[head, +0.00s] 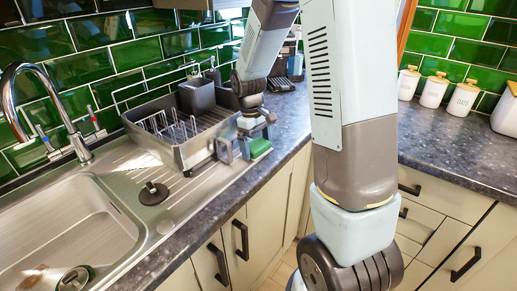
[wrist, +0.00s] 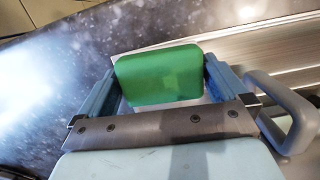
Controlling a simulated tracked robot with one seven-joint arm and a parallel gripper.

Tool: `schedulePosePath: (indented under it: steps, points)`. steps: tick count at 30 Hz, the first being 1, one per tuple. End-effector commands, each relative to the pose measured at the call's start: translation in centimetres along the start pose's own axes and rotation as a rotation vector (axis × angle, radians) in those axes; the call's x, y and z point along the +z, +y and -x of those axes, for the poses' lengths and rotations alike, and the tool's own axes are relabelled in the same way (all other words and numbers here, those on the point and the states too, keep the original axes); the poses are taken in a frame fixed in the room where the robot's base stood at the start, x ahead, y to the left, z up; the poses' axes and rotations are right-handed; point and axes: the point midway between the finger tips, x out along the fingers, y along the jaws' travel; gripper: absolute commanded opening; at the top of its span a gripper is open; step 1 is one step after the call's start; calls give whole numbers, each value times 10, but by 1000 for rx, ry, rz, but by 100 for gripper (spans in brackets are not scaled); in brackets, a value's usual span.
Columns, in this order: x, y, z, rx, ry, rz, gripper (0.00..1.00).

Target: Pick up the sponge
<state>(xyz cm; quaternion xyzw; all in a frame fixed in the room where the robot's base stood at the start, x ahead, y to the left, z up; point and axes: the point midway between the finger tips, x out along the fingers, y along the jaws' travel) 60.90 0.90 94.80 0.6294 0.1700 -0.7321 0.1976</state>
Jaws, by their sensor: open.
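The sponge is a green block (head: 259,148) at the counter's edge, in front of the dish rack in the head view. In the wrist view the sponge (wrist: 160,75) fills most of the space between my two blue fingers. My gripper (head: 252,136) reaches down over it from above, partly covering it in the head view. In the wrist view my gripper (wrist: 160,68) is open, with one finger at each side of the sponge. The right finger looks very close to the sponge; I cannot tell whether it touches.
A grey dish rack (head: 180,158) stands just left of the sponge. A grey handle-like loop (wrist: 290,112) lies close to my right finger in the wrist view. A steel sink (head: 75,230) and tap (head: 40,110) are at the left. White canisters (head: 434,90) stand on the right counter.

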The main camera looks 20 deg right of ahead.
Motion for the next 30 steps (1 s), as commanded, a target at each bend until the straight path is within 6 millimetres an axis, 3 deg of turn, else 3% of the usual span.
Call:
schedulePosePath:
  steps: [3, 14, 23, 30]
  points:
    - [0, 0, 0, 0, 0, 0, 100]
    - [0, 0, 1, 0, 0, 0, 66]
    - [0, 0, 3, 1, 1, 0, 65]
    - [4, 0, 34, 2, 5, 0, 65]
